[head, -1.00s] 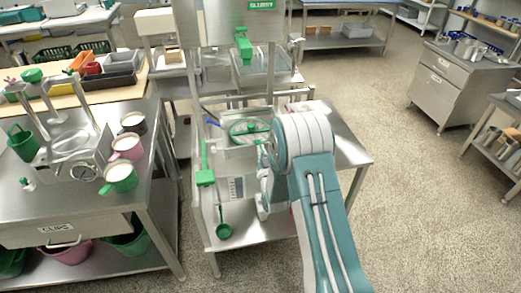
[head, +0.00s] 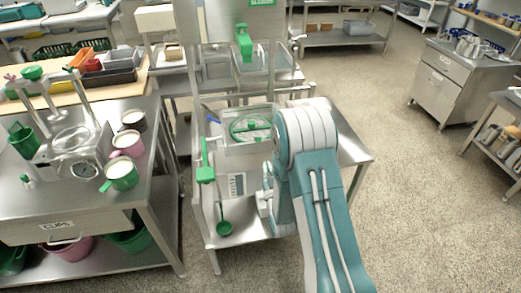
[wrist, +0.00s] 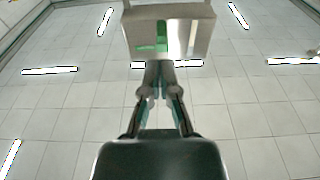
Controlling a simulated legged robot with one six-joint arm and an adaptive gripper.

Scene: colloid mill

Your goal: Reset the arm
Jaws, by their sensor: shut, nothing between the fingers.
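My gripper (wrist: 160,72) shows in the wrist view with its two dark fingers drawn together at the tips and nothing between them. It points up toward a tiled ceiling (wrist: 70,115) with bright strip lights. A metal box with a green mark (wrist: 185,38) appears beyond the fingertips; I cannot tell how far off it is. In the head view my teal and white arm is folded in front of the steel mill stand, and my gripper is hidden there.
A drawer cabinet (head: 455,88) stands right. Open floor (head: 420,210) lies between.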

